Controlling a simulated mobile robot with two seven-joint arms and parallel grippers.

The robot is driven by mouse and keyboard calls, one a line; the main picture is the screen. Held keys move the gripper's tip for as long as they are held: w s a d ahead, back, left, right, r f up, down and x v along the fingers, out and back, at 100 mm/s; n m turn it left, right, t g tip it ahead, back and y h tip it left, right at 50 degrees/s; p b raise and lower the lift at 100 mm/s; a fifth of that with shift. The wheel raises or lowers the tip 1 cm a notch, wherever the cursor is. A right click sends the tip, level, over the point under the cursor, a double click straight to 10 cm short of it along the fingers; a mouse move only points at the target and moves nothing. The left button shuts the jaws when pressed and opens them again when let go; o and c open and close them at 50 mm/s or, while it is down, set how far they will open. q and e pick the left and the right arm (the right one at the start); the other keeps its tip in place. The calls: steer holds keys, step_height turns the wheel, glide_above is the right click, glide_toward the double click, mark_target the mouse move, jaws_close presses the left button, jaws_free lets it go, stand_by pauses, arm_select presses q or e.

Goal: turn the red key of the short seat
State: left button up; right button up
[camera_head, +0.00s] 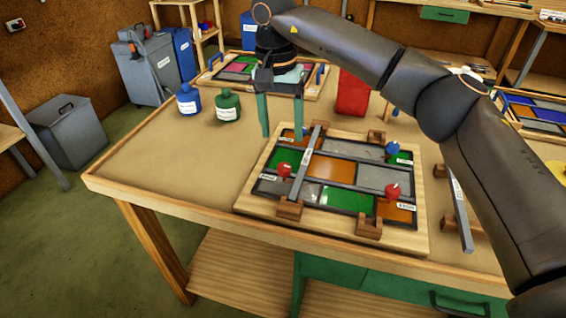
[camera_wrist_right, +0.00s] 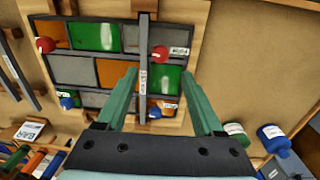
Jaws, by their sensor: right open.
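The leaded panel (camera_head: 330,168) lies on a wooden board (camera_head: 250,202) on the bench. One red key (camera_head: 392,191) stands at its near right, beside a white label too small to read surely. Another red key (camera_head: 285,170) stands at the left beside the fitted grey bar (camera_head: 308,155). They also show in the wrist view, the first red key (camera_wrist_right: 45,45) at upper left and the other red key (camera_wrist_right: 160,53) near the bar. My right gripper (camera_head: 281,135) is open and empty, pointing down over the panel's far left corner, apart from both red keys. My left gripper is out of view.
A blue key (camera_head: 392,147) stands at the panel's far right; another blue key (camera_wrist_right: 155,112) is between my fingers in the wrist view. A loose grey bar (camera_head: 458,205) rests right of the board. Blue (camera_head: 188,99) and green (camera_head: 228,105) bottles stand left. The bench's front left is clear.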

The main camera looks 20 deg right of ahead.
mark_target(284, 166)
step_height(284, 166, down, 9)
steer(key=shift+s+d+f, duration=0.1)
steer(key=shift+d+f, duration=0.05)
steer(key=shift+f, duration=0.05)
steer(key=shift+c, duration=0.2)
jaws_close()
stand_by(0.5)
